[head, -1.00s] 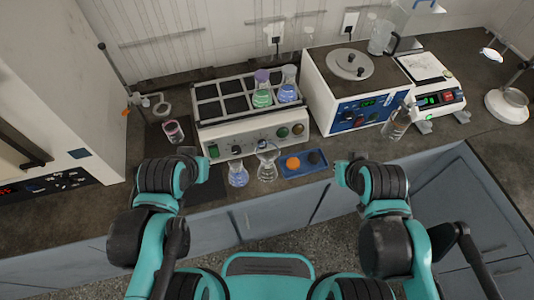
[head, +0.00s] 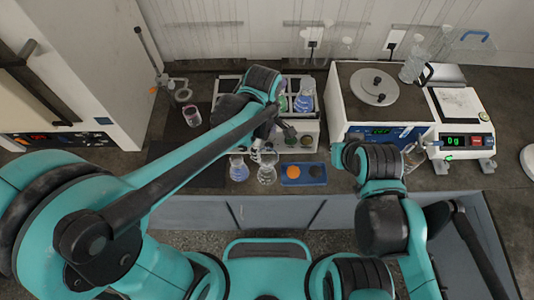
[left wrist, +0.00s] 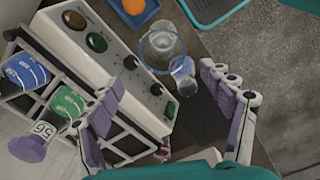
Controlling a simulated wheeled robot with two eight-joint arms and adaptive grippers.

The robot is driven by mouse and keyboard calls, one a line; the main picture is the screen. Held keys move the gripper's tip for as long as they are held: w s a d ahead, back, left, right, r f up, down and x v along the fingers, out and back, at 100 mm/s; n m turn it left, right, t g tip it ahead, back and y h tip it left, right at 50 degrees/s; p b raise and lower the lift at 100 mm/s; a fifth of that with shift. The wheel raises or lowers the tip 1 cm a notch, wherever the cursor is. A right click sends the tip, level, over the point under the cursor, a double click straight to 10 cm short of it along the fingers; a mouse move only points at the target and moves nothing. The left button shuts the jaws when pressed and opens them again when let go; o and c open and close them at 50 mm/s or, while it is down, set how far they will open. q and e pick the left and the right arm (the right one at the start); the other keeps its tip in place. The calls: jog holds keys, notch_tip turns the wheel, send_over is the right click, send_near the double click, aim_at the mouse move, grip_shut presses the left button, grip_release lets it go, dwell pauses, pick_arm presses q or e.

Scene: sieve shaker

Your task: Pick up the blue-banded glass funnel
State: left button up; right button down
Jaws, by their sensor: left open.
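The glass funnel (head: 267,158) appears to stand in the mouth of a clear glass flask (head: 267,175) on the bench in front of the sieve rack. In the left wrist view the funnel's round rim (left wrist: 160,43) shows near the top middle. My left gripper (head: 265,143) is just behind and above the funnel in the head view. It is open and empty, and its two fingers (left wrist: 162,80) are spread apart, with the funnel beyond their tips. My right gripper is not seen; only my right arm shows.
A flask with bluish liquid (head: 238,170) stands left of the funnel's flask. A blue tray (head: 305,182) with an orange and a dark disc is close on its right. The rack (head: 308,143) holds green and blue flasks (head: 304,101). A balance (head: 467,140) is at the right.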

aim_at(267, 164)
pick_arm(q)
jog(key=shift+n, duration=0.4)
jog(key=f+b, duration=0.1)
jog(key=f, duration=0.4)
jog(key=f+b, duration=0.1)
jog(key=f, duration=0.2)
jog(key=shift+s+d+f+b, duration=0.15)
jog(key=shift+s+d+b, duration=0.1)
jog(key=shift+b, duration=0.1)
jog(key=c, duration=1.3)
